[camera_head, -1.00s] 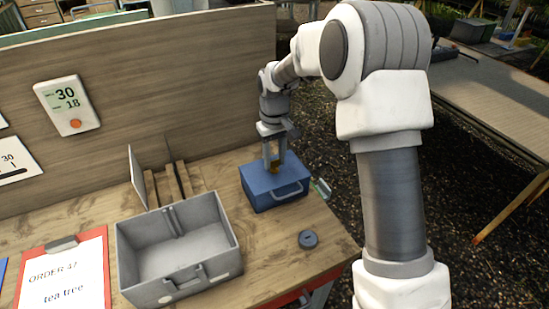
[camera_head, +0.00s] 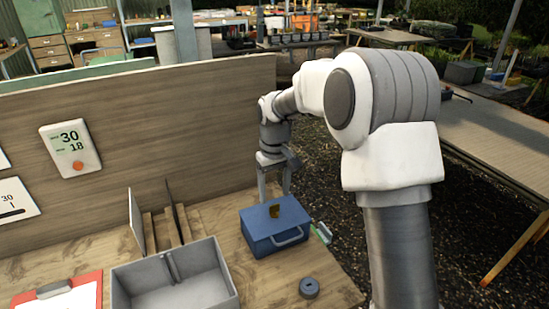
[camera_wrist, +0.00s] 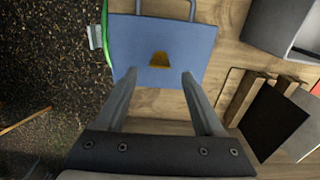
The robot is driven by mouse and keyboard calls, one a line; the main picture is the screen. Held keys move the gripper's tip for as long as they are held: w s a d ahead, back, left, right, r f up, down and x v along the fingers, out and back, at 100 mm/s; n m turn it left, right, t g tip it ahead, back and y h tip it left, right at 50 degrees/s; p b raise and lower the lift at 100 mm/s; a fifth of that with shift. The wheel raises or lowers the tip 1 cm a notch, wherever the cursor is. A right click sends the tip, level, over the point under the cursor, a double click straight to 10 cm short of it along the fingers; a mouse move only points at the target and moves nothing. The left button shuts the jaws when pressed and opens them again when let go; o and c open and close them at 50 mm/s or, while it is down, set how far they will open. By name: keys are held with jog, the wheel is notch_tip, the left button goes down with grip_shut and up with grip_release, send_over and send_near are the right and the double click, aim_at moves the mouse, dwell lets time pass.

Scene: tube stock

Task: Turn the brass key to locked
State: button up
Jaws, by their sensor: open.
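The blue box (camera_head: 268,234) with a metal handle stands shut on the wooden workbench. The brass key (camera_head: 275,211) shows as a small gold-coloured piece on its lid; in the wrist view the key (camera_wrist: 160,60) sits near the middle of the lid. My gripper (camera_head: 274,199) is just behind the box in the head view. In the wrist view its two fingers (camera_wrist: 156,74) are spread apart at the box's edge, with the key beyond and between their tips. Nothing is between the fingers. Lock markings cannot be made out.
A grey open tray (camera_head: 172,284) stands left of the box, and a dark round disc (camera_head: 309,287) lies in front of it. Upright panels in a wooden rack (camera_head: 160,222) stand behind the tray. A green and white item (camera_head: 323,233) is at the box's right. The wooden partition (camera_head: 150,140) rises behind.

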aim_at(275, 205)
notch_tip(275, 205, up, 13)
jog(key=p, duration=0.1)
jog(key=shift+r, duration=0.1)
dwell(0.3)
jog(key=s+d+r+m+t, duration=0.15)
jog(key=s+d+r, duration=0.25)
jog(key=s, duration=0.4)
jog(key=s+d+r+m+t, duration=0.1)
jog(key=s+d+r+t, duration=0.15)
jog(key=s, duration=0.45)
jog(key=s+d+f+m, duration=0.1)
jog(key=s+d+f, duration=0.1)
jog(key=s, duration=0.5)
jog(key=s+d+f+m+t, duration=0.1)
jog(key=s+d+f, duration=0.1)
jog(key=s, duration=0.5)
jog(key=shift+d+t, duration=0.25)
jog(key=shift+t, duration=0.05)
